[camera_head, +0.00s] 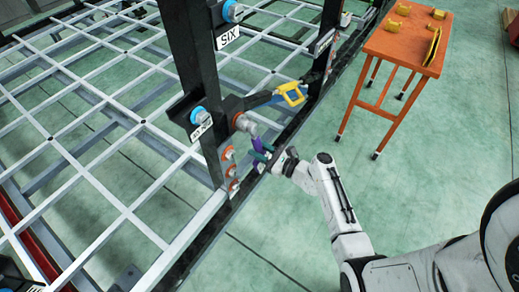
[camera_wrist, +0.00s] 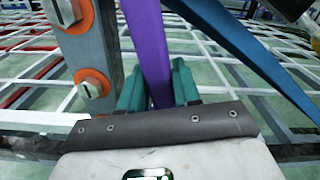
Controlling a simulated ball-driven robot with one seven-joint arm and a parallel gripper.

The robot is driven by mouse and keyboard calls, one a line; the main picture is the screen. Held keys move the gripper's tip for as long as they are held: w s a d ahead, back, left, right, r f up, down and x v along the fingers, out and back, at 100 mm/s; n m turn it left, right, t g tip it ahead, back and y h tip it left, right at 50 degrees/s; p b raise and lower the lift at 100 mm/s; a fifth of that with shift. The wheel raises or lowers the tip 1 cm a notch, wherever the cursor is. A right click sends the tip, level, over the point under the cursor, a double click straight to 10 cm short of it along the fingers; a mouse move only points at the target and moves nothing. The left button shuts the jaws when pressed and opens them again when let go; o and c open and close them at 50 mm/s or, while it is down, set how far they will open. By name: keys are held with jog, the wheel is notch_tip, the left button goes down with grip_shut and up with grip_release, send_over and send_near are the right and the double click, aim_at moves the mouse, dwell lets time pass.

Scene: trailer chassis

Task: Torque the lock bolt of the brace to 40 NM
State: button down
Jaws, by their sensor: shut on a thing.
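My gripper (camera_head: 264,157) has teal fingers, and they are shut on a purple bar-like handle (camera_head: 258,145) beside the dark post. The handle runs up and away between the fingers in the wrist view (camera_wrist: 148,45). Its upper end lies close to a grey fitting (camera_head: 250,125) on the post; I cannot tell whether they are joined. Bolts with orange washers (camera_head: 228,153) run down the post below the fitting, and two show in the wrist view (camera_wrist: 93,83). Which part is the brace's lock bolt is not clear. No torque reading is legible.
A blue bar (camera_wrist: 240,50) slants close to the right of the handle. White chassis bars (camera_head: 100,150) fill the left. An orange table (camera_head: 405,45) stands at upper right.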

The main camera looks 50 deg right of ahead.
jog(key=shift+d+r+n, duration=0.15)
jog(key=shift+d+n, duration=0.15)
jog(key=shift+d, duration=0.05)
jog(key=shift+s+d+p, duration=0.1)
jog(key=shift+s+p, duration=0.3)
jog(key=shift+s, duration=2.65)
